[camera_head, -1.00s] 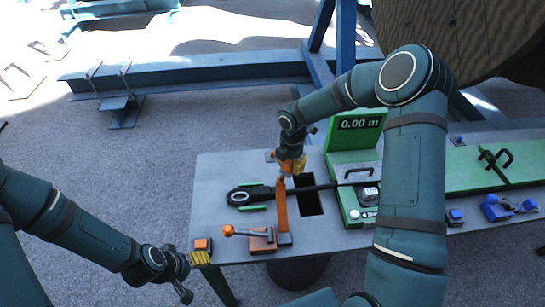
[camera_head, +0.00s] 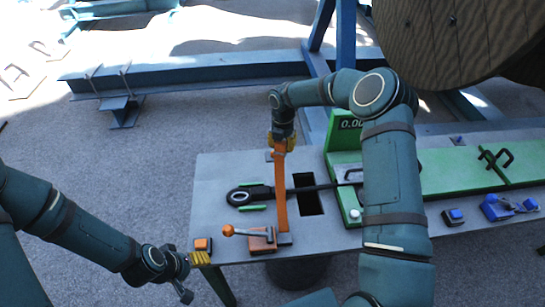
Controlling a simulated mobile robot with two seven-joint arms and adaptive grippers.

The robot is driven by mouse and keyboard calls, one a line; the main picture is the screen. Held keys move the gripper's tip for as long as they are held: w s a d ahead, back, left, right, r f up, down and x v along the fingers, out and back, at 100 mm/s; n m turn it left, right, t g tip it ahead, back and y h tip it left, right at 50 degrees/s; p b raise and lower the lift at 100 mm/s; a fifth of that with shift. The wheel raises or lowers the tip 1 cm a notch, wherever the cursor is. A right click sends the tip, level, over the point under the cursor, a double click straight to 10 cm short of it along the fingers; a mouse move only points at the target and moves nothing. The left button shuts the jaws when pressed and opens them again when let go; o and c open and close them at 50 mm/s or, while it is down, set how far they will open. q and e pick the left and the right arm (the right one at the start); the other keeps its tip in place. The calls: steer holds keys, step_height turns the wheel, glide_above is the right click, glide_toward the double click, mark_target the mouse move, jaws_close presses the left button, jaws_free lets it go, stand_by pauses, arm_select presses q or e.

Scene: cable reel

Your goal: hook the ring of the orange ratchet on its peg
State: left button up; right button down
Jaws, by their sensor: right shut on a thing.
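The orange ratchet (camera_head: 262,240) sits at the table's front edge, with a ball-ended lever pointing left. Its orange strap (camera_head: 280,195) rises from a grey plate beside it, up and back to my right gripper (camera_head: 282,145). My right gripper points down, with yellow fingers shut on the strap's upper end. The ring is hidden at the fingers. A small grey plate (camera_head: 269,155) shows just left of the fingers; I cannot make out a peg on it. My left gripper (camera_head: 190,272) hangs off the table's front left corner, away from the ratchet; its opening is unclear.
A black cable (camera_head: 325,186) crosses the table (camera_head: 222,175) over a dark rectangular slot (camera_head: 308,203). A green meter housing (camera_head: 340,155) stands to the right, partly behind my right arm.

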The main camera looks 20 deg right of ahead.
steer(key=shift+w+n, duration=0.6)
steer(key=shift+w, duration=0.65)
steer(key=w+n+b, duration=0.4)
steer(key=w, duration=0.4)
steer(key=shift+d, duration=0.3)
step_height(320, 180, down, 11)
steer(key=b, duration=0.8)
steer(key=shift+b, duration=0.4)
stand_by(0.4)
steer(key=shift+s+f+b, duration=0.1)
steer(key=shift+f+b, duration=0.95)
steer(key=shift+f, duration=0.05)
stand_by(0.9)
